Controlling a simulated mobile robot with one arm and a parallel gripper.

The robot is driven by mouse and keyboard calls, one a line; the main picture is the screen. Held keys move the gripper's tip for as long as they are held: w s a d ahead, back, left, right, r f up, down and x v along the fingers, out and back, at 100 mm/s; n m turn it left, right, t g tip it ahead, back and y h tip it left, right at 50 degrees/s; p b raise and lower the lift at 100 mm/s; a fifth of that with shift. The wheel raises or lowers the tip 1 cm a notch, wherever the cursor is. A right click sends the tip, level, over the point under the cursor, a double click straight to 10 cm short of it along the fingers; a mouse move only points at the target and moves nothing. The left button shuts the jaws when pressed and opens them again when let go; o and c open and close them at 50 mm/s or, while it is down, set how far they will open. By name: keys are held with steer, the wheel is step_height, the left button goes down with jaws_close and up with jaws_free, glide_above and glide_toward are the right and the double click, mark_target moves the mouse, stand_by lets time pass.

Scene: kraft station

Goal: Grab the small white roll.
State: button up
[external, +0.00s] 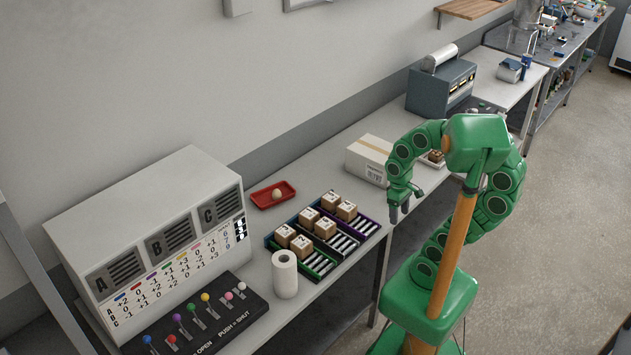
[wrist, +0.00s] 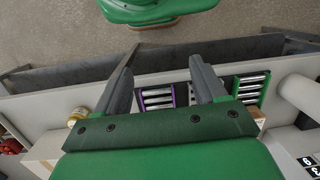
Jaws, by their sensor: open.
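A small white roll (external: 285,273) stands upright on the counter, right of the lettered machine and in front of the coloured trays. In the wrist view a white cylinder, seemingly the same roll (wrist: 302,95), lies at the right edge, partly cut off. My gripper (external: 399,211) hangs near the counter's front edge, to the right of the trays and well apart from the roll. In the wrist view my gripper (wrist: 162,60) has its two fingers spread, with nothing held between them. A larger white roll (external: 440,57) lies on top of the grey machine at the back.
Coloured trays (external: 341,243) with small brown boxes stand between my gripper and the roll. A control panel (external: 196,318) with coloured levers lies left of the roll. A red dish (external: 273,194) and a cardboard box (external: 368,160) are farther back.

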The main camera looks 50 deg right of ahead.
steer(key=shift+d+m+h, duration=0.3)
steer(key=shift+d, duration=0.45)
steer(key=o, duration=0.5)
steer(key=shift+o, duration=0.2)
steer(key=shift+d, duration=0.1)
steer(key=shift+w+d+f, duration=0.1)
steer(key=m+g+y, duration=0.4)
steer(key=m+y, duration=0.8)
steer(key=m, duration=0.1)
glide_toward(286, 257)
steer(key=f+x, duration=0.1)
steer(key=x, duration=0.3)
steer(key=shift+r+x, duration=0.25)
steer(key=shift+x, duration=1.7)
steer(key=shift+r+x, duration=0.2)
steer(key=shift+x, duration=1.75)
